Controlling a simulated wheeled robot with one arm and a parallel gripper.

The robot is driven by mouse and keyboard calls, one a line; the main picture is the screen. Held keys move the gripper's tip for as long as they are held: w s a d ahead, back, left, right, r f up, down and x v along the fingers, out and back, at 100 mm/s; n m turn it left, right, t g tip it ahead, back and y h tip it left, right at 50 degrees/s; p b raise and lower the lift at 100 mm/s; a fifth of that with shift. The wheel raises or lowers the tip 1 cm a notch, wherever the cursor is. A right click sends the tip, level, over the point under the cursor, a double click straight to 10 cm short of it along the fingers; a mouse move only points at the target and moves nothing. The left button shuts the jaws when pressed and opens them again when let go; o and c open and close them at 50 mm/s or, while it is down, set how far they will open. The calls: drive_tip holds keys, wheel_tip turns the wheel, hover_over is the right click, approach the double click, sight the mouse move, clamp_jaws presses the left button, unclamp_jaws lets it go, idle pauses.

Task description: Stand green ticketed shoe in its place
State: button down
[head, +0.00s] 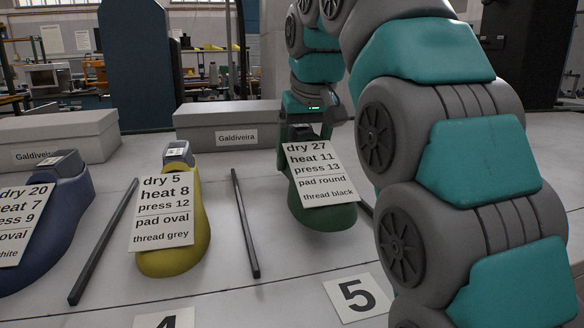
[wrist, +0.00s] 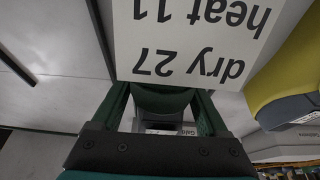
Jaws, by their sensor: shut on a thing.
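The green shoe (head: 322,217) carries a white ticket (head: 321,172) reading "dry 27, heat 11, press 13, pad round, thread black". It is toe-forward in the head view, between two dark bars. My gripper (head: 301,130) is shut on its upper back end. In the wrist view my gripper (wrist: 163,112) has a finger on each side of the green shoe (wrist: 163,98), and the ticket (wrist: 190,40) covers much of it. I cannot tell whether its sole touches the table. A white card marked 5 (head: 357,297) lies in front of it.
A yellow ticketed shoe (head: 165,262) and a blue one (head: 68,198) stand to the left. Dark bars (head: 245,222) divide the white table. Grey boxes (head: 215,120) stand behind. My arm hides the table's right part.

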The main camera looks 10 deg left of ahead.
sight(319, 181)
drive_tip(key=shift+w+a, duration=0.2)
drive_tip(key=shift+a, duration=0.3)
drive_tip(key=shift+w+a, duration=0.2)
drive_tip(key=shift+a, duration=0.25)
drive_tip(key=shift+s+f+b, duration=0.1)
drive_tip(key=shift+f+b, duration=0.25)
drive_tip(key=shift+f, duration=1.4)
unclamp_jaws()
drive_tip(key=shift+p+v, duration=0.55)
drive_tip(key=shift+v, duration=1.85)
drive_tip(key=s+d, duration=0.1)
drive_tip(key=s, duration=0.2)
drive_tip(key=s+d+b, duration=0.1)
drive_tip(key=s+d, duration=0.1)
drive_tip(key=s, duration=0.2)
drive_tip(key=s+d+b, duration=0.1)
drive_tip(key=s+d, duration=0.1)
drive_tip(key=s, duration=0.1)
drive_tip(key=shift+s+d, duration=0.2)
drive_tip(key=shift+s, duration=0.2)
